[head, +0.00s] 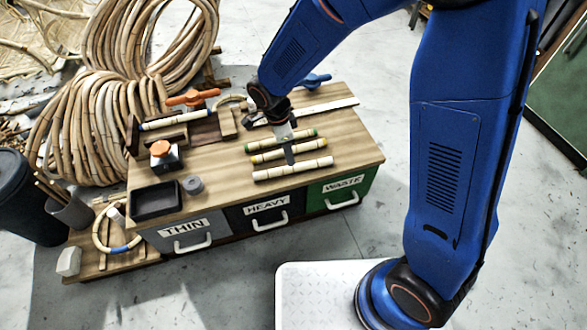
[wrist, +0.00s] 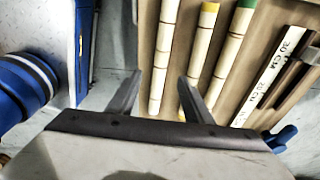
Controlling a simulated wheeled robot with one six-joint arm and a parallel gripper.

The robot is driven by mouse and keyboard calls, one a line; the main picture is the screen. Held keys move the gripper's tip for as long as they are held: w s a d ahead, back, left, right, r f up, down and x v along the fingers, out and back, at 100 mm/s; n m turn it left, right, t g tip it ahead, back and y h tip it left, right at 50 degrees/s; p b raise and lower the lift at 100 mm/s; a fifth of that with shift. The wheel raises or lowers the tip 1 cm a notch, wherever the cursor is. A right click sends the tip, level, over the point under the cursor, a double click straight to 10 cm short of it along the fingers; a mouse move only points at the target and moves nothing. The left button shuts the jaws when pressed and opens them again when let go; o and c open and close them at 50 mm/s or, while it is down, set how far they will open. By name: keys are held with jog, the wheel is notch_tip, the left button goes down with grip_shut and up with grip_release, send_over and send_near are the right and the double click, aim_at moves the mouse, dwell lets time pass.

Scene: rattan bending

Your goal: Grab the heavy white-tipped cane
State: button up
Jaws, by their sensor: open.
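The white-tipped cane (head: 293,168) is a pale, jointed stick lying nearest the front edge of the wooden bench top. In the wrist view this cane (wrist: 163,50) runs up the picture between my open fingers. My gripper (wrist: 161,75) is open and empty; in the head view its grey finger (head: 289,154) points down over the canes. I cannot tell its exact height above them. A yellow-tipped cane (head: 287,151) lies just behind the white one, partly covered by my right finger in the wrist view. A green-tipped cane (head: 281,142) lies behind that.
The bench drawers read THIN (head: 186,230), HEAVY (head: 267,206) and WASTE (head: 343,183). A black tray (head: 155,201), a grey puck (head: 193,186) and an orange-topped device (head: 164,154) stand at left. An orange-handled clamp (head: 192,97) and a blue-tipped cane (head: 178,120) lie behind. A ruler (wrist: 272,80) lies right.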

aim_at(293, 169)
jog(key=shift+w+d+f, duration=0.1)
jog(key=shift+d+f, duration=0.15)
jog(key=shift+f, duration=1.2)
jog(key=shift+w+d+f, duration=0.1)
jog(key=shift+d+f, duration=0.2)
jog(key=shift+f, duration=1.1)
jog(key=shift+w+d+f, duration=0.1)
jog(key=shift+d+f, duration=0.15)
jog(key=shift+f, duration=1.2)
grip_shut()
